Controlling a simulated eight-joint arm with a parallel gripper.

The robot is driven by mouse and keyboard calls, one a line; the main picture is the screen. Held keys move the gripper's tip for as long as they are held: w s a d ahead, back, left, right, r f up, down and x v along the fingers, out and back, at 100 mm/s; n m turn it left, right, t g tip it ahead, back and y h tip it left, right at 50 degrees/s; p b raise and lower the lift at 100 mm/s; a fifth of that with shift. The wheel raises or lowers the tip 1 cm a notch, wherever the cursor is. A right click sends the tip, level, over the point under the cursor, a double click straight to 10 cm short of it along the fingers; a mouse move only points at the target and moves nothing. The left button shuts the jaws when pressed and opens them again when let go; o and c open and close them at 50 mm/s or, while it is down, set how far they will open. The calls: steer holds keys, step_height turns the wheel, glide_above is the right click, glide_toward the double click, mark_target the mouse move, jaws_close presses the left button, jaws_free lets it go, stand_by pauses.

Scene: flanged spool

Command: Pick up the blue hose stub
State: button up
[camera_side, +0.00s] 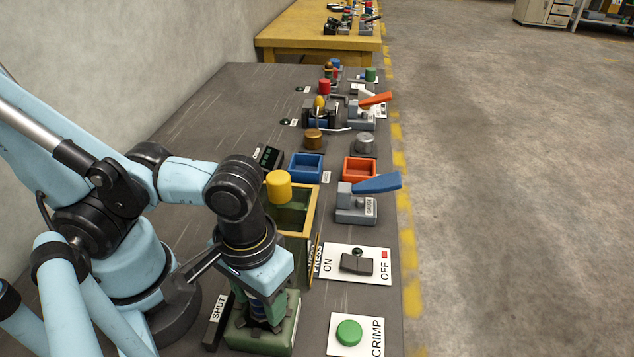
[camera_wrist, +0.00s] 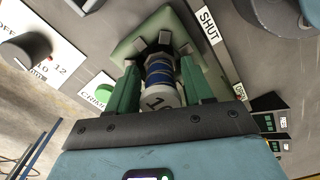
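The blue hose stub (camera_wrist: 160,73) shows in the wrist view as a short blue cylinder with a pale end marked "10". It stands among several dark jaws on a green block (camera_wrist: 135,45). My gripper (camera_wrist: 162,68) reaches down over it, with one green finger on each side. The fingers look apart, with narrow gaps beside the stub; firm contact does not show. In the side view my gripper (camera_side: 262,312) is low over the green block (camera_side: 262,338) at the front, and it mostly hides the stub.
A green CRIMP button (camera_side: 349,332) and an ON/OFF switch (camera_side: 357,263) are to the right. Behind are a yellow-topped press (camera_side: 279,187), a blue-handled gauge (camera_side: 376,184), and blue (camera_side: 306,167) and orange (camera_side: 360,169) bins.

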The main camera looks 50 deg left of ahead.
jaws_close()
steer(key=shift+r, duration=0.15)
